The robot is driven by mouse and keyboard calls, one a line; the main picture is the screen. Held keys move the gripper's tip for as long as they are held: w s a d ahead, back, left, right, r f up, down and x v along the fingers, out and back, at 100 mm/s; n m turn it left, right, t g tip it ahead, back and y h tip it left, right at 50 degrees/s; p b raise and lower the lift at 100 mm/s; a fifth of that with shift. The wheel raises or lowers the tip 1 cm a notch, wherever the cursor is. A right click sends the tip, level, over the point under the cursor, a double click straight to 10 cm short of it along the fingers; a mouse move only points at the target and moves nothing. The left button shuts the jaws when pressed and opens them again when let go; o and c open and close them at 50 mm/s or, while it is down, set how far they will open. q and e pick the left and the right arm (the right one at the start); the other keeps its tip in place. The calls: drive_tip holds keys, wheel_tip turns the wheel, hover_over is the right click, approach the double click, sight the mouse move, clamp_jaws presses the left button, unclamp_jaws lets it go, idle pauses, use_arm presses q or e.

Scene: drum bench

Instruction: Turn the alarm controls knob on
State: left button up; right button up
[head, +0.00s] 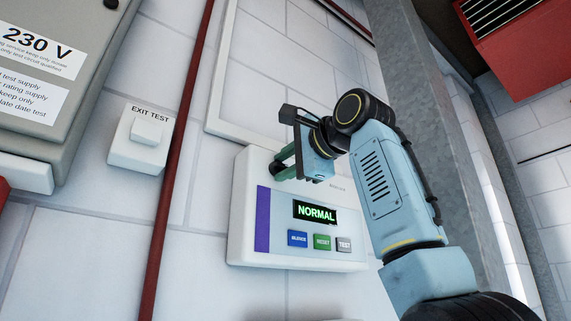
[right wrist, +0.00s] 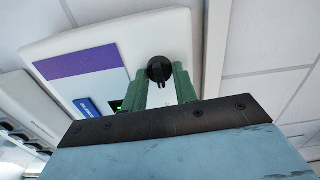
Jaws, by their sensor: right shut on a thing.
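The alarm panel (head: 245,225) is a white box on the tiled wall with a purple stripe and a green-lit display (head: 315,212) reading NORMAL. Below the display are blue, green and grey buttons (head: 322,242). The black knob (right wrist: 159,70) shows in the right wrist view between the two green fingers. My right gripper (head: 281,164) is at the upper part of the panel, shut on the knob. In the head view the fingers and gripper body largely hide the knob. The right gripper also shows in the right wrist view (right wrist: 160,88). My left gripper is in neither view.
A white EXIT TEST box (head: 140,140) and a grey 230 V cabinet (head: 55,75) are on the wall to the left. A red pipe (head: 176,150) runs between them and the panel. A grey metal column (head: 420,60) stands right of the panel, close to my right arm.

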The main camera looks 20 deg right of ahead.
drive_tip(key=o, duration=0.9)
drive_tip(key=shift+o, duration=0.2)
drive_tip(key=shift+s+d, duration=0.1)
drive_tip(key=shift+s, duration=0.2)
drive_tip(key=b+v, duration=0.5)
drive_tip(key=v, duration=0.8)
drive_tip(key=shift+b, duration=0.3)
